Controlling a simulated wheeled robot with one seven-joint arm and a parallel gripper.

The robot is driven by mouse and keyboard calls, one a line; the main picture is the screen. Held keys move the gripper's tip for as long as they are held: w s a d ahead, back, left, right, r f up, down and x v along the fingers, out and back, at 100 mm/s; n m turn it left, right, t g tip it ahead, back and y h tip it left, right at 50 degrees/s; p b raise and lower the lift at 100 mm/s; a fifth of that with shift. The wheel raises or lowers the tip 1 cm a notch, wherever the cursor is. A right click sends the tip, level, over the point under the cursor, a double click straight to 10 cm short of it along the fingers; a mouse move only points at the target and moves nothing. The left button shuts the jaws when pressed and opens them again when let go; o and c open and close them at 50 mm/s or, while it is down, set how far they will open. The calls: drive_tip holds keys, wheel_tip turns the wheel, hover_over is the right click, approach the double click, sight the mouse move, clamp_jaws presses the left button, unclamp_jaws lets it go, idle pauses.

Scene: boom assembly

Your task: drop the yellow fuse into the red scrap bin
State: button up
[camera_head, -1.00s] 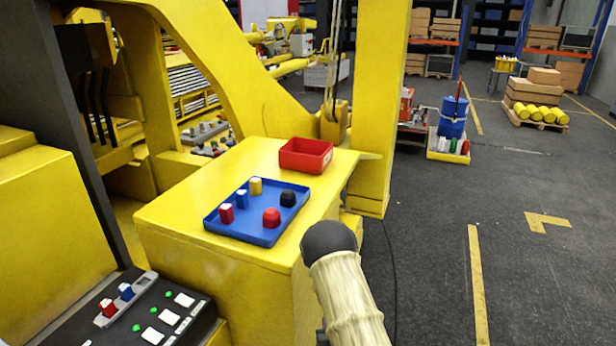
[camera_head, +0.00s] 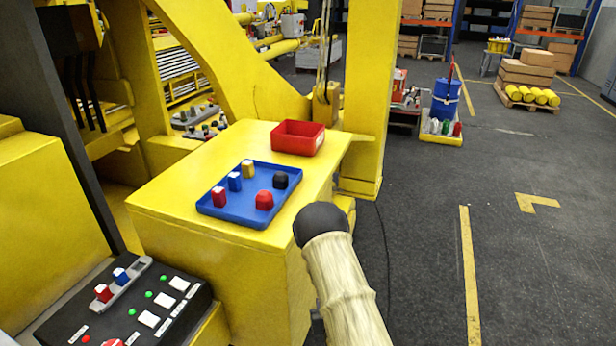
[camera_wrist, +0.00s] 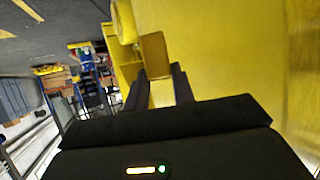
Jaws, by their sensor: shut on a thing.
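The red scrap bin (camera_head: 298,138), an open box, stands on the far right part of the yellow bench top in the head view. My gripper (camera_wrist: 160,86) shows in the wrist view as two dark fingers shut on a yellow block, which looks like the yellow fuse (camera_wrist: 154,54). The block sticks out beyond the fingertips. My gripper is out of sight in the head view, where only my arm shows. Another yellow fuse (camera_head: 248,168) stands in the blue tray (camera_head: 232,215). I cannot see the bin for certain in the wrist view.
The tray on the bench (camera_head: 190,190) also holds blue, red and black pieces. A black control panel (camera_head: 130,305) at lower left carries a fuse holder with a red and a blue fuse. A yellow post (camera_head: 365,100) rises behind the bin. The floor at right is open.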

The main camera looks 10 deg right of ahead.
drive_tip(key=s+f+b, duration=0.2)
drive_tip(key=f+b, duration=0.1)
drive_tip(key=f, duration=0.6)
drive_tip(key=s+f+b, duration=0.3)
drive_tip(key=f, duration=0.6)
drive_tip(key=shift+s, duration=0.35)
drive_tip(key=shift+a, duration=0.1)
drive_tip(key=shift+s, duration=0.1)
